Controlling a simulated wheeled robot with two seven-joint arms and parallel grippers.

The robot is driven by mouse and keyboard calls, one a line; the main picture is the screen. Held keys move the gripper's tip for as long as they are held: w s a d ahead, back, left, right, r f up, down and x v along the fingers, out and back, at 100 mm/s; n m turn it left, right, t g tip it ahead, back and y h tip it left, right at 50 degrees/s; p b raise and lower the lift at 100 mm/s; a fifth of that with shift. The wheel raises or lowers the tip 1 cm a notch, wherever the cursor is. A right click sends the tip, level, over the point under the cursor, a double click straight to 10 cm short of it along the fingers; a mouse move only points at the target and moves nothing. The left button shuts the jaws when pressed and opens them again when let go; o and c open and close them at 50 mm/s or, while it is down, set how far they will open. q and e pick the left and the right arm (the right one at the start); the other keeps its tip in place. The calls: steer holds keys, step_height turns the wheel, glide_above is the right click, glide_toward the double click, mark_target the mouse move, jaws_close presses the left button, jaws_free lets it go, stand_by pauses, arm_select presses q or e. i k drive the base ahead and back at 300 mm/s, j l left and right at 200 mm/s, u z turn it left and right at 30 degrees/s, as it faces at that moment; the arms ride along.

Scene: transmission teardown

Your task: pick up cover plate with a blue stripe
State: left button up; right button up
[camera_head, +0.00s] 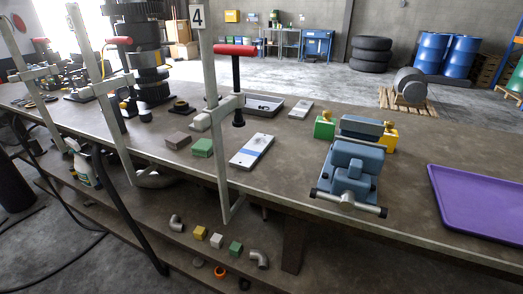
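The cover plate with a blue stripe (251,151) is a flat, light grey rectangular plate with the stripe across its middle. It lies flat on the brown workbench (290,192), near the front edge and just right of a tall grey clamp. Nothing visible rests on it. Neither of my grippers is in view.
The clamp (222,150) with a red handle (235,50) stands close left of the plate. A green block (202,147) lies to its left. A blue vise (350,172) and purple tray (485,200) are to the right. Bare bench lies between plate and vise.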

mark_target(245, 159)
steer(key=i+j+z, duration=0.2)
steer(key=j+z, duration=0.25)
steer(key=i+j+z, duration=0.2)
steer(key=j+z, duration=1.05)
steer(key=j, duration=0.15)
steer(key=j+z, duration=0.45)
steer(key=k+j+z, duration=0.2)
steer(key=j+z, duration=0.2)
steer(key=j, duration=0.15)
